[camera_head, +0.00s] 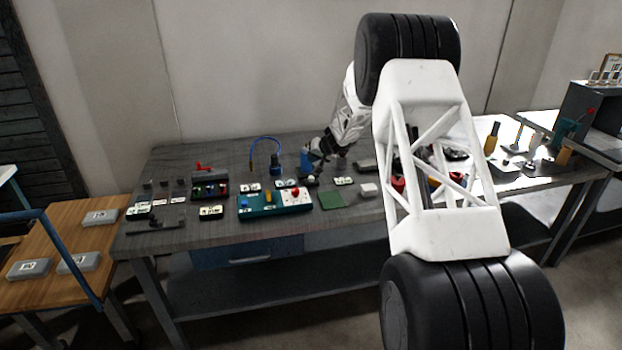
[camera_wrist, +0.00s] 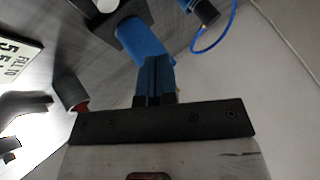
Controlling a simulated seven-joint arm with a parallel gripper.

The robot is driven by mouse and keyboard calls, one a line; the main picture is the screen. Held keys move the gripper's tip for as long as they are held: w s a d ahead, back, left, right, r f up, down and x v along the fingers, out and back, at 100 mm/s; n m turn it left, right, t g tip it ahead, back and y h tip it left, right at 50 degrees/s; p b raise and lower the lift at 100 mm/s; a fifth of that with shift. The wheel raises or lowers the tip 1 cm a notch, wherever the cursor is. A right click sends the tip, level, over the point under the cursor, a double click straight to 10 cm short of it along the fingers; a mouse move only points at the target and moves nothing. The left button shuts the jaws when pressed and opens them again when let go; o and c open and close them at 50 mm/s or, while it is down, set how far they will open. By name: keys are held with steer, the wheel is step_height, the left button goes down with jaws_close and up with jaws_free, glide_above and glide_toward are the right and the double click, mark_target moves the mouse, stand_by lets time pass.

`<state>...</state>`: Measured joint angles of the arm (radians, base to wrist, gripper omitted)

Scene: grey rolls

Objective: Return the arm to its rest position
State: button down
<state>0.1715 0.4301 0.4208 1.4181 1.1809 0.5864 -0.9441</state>
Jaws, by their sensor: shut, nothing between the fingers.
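My gripper (camera_head: 318,151) hangs over the back middle of the grey workbench (camera_head: 180,165), at the end of my white arm. In the wrist view my gripper's fingers (camera_wrist: 154,72) are shut together with nothing between them. A blue upright object on a dark base (camera_wrist: 142,36) lies just beyond the fingertips in that view. I cannot tell whether the fingertips touch it. In the head view a blue piece (camera_head: 305,159) shows right beside my gripper. My own arm hides much of the right part of the bench.
A blue cylinder with a looped blue cable (camera_head: 276,163) stands left of my gripper; it also shows in the wrist view (camera_wrist: 206,12). A teal board (camera_head: 262,211) lies in front, beside a green square (camera_head: 332,200). A wooden table with grey boxes (camera_head: 78,262) stands at left.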

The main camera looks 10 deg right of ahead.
steer(key=s+a+r+n+g, duration=0.1)
steer(key=s+a+r, duration=0.2)
steer(key=s+r, duration=0.6)
steer(key=s+a+r+g+h, duration=0.1)
steer(key=s+a+r, duration=0.3)
steer(key=s, duration=0.9)
steer(key=s+a+r+n+g, duration=0.1)
steer(key=s+a+r, duration=0.1)
steer(key=s+r, duration=0.8)
steer(key=s+f+g+h, duration=0.1)
steer(key=s+h, duration=0.3)
steer(key=s, duration=3.7)
steer(key=shift+d+f+g+h, duration=0.3)
steer(key=shift+d+f+g, duration=0.1)
steer(key=shift+f, duration=0.15)
